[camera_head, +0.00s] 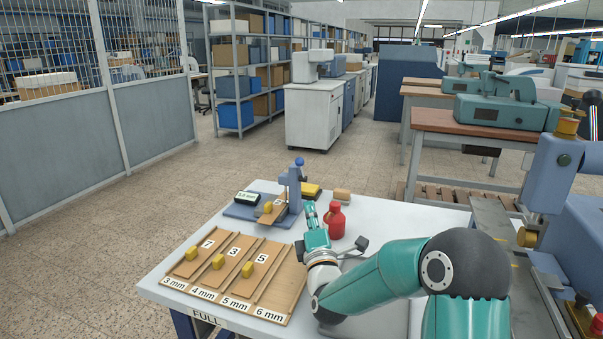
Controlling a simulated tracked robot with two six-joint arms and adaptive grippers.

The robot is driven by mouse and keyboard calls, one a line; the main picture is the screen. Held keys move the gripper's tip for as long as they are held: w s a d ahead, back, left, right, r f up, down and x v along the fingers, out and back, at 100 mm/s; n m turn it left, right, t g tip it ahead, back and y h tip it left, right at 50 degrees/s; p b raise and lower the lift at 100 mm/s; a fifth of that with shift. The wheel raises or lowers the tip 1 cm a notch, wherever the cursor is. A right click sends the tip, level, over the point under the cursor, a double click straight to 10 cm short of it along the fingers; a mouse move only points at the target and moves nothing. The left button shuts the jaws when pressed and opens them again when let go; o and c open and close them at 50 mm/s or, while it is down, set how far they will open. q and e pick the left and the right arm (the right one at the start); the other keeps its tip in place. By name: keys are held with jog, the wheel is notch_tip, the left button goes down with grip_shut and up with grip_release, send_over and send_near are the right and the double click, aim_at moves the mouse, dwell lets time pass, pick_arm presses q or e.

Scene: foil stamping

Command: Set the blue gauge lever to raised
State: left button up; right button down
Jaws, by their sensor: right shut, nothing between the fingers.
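The blue gauge (236,212) stands at the back of the white table, with an upright post (294,186). A round blue knob (299,161) sits at the top of the post, and I take it for the end of the lever. A wooden piece with a yellow block (268,208) lies on the gauge's base. My right gripper (311,210) is shut and empty, just right of the post and below the knob. Whether it touches the gauge I cannot tell. My left gripper is out of view.
A wooden tray (285,293) with lanes marked 3 mm to 6 mm holds numbered pieces with yellow blocks. A red bottle (335,220) stands close to the right of my gripper. A yellow item (312,191) and a tan block (342,195) lie behind it.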

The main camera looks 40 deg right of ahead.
aim_at(300, 165)
jog(key=p+x, duration=0.4)
jog(key=x, duration=0.8)
jog(key=shift+w+r+p, duration=0.1)
jog(key=shift+p, duration=0.25)
jog(key=shift+x, duration=0.8)
